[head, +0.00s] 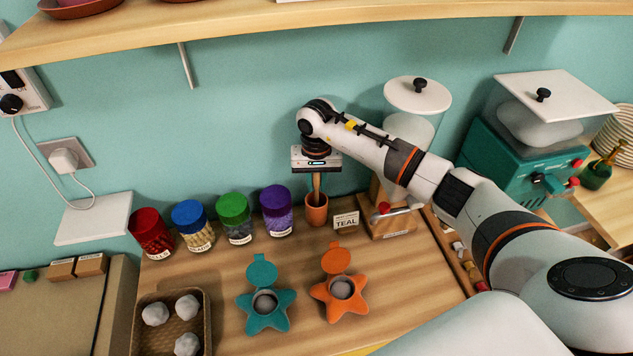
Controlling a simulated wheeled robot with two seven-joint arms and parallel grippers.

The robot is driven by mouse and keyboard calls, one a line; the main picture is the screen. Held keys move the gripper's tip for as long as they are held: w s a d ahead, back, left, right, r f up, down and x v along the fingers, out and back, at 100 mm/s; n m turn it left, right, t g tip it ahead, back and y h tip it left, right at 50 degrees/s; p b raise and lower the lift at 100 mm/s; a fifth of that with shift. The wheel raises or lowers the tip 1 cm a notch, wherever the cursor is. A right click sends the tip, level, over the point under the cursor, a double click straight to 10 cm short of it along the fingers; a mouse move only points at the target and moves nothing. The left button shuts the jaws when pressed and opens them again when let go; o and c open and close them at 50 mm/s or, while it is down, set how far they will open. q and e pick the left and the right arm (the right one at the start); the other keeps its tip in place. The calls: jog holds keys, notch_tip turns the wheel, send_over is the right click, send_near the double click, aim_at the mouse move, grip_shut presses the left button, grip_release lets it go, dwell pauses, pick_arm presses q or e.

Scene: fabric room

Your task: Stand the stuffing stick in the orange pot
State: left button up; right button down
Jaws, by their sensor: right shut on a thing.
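The orange pot (316,212) stands upright at the back of the wooden counter, against the teal wall. The stuffing stick (317,183) is a thin brown wooden stick. It stands close to upright with its lower end inside the pot's mouth. My right gripper (316,172) points down right above the pot and is shut on the upper part of the stick. Its fingers are small here and partly hidden by the gripper body. The stick's bottom is hidden inside the pot. My left gripper is not in view.
Several lidded jars stand left of the pot, the purple one (277,211) nearest. Teal (264,322) and orange (338,311) star pieces lie in front. A shelf (250,27) overhangs above.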

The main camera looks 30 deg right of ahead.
jog(key=c, duration=1.3)
grip_release()
jog(key=shift+o, duration=0.2)
jog(key=shift+r+p, duration=0.5)
notch_tip(320, 180, up, 11)
jog(key=p, duration=0.4)
jog(key=shift+r+p, duration=0.15)
jog(key=shift+p, duration=0.25)
jog(key=shift+s, duration=0.1)
